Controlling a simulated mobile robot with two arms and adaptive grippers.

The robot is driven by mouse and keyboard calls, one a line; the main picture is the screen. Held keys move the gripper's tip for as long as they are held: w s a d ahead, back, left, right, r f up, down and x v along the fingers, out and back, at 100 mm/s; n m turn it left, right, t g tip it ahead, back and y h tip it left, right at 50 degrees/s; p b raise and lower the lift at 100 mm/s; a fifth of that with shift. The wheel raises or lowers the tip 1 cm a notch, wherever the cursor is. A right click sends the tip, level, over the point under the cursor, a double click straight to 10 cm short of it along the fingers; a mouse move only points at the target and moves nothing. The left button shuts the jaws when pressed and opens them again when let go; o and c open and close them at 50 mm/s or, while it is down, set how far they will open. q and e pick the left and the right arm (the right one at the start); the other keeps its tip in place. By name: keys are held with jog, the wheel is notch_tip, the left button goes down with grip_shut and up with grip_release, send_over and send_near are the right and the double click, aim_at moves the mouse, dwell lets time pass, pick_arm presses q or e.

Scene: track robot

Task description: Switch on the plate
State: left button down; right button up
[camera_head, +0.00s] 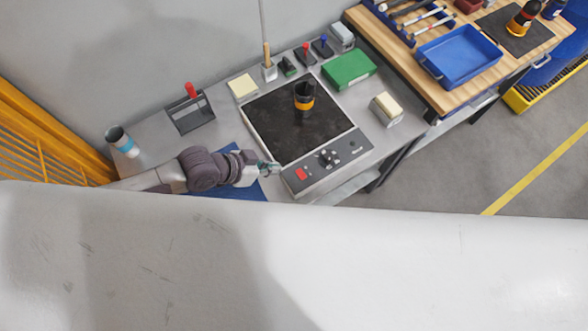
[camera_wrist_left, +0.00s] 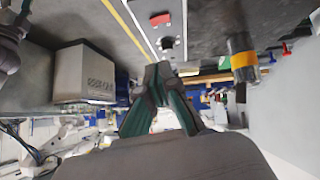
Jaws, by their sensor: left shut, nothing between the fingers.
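The plate (camera_head: 275,140) has a dark square top and a grey control panel at its front edge. On the panel are a red switch (camera_head: 301,174) and a black knob (camera_head: 328,158). The red switch also shows in the left wrist view (camera_wrist_left: 160,19), near the top. My left gripper (camera_head: 274,168) is just left of the panel's red-switch end. In the left wrist view its fingertips (camera_wrist_left: 159,75) are together with nothing between them. They appear apart from the switch. My right gripper is not in view.
A green box (camera_head: 348,70) and a pale block (camera_head: 386,108) stand right of the plate. A dark holder with a red-topped item (camera_head: 190,110) and a cup (camera_head: 122,141) stand left. A blue mat (camera_head: 232,157) lies by my left arm. A wooden bench holds a blue tray (camera_head: 460,55).

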pick_arm(q)
jog(key=shift+d, duration=0.15)
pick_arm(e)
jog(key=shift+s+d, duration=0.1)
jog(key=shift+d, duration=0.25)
pick_arm(q)
jog(key=b, duration=0.5)
send_over(301, 174)
jog(key=s+a, duration=0.1)
notch_tip(301, 174, down, 7)
jog(key=shift+s+a+f, duration=0.15)
jog(key=shift+d+f+b, duration=0.25)
jog(key=shift+f+b, duration=0.8)
jog(key=shift+f, duration=0.05)
jog(key=shift+s+f+b, duration=0.1)
jog(key=shift+f+b, duration=0.5)
jog(key=shift+f, duration=0.1)
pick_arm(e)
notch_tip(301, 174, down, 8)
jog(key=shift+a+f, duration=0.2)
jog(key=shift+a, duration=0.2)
pick_arm(q)
jog(key=shift+f, duration=0.1)
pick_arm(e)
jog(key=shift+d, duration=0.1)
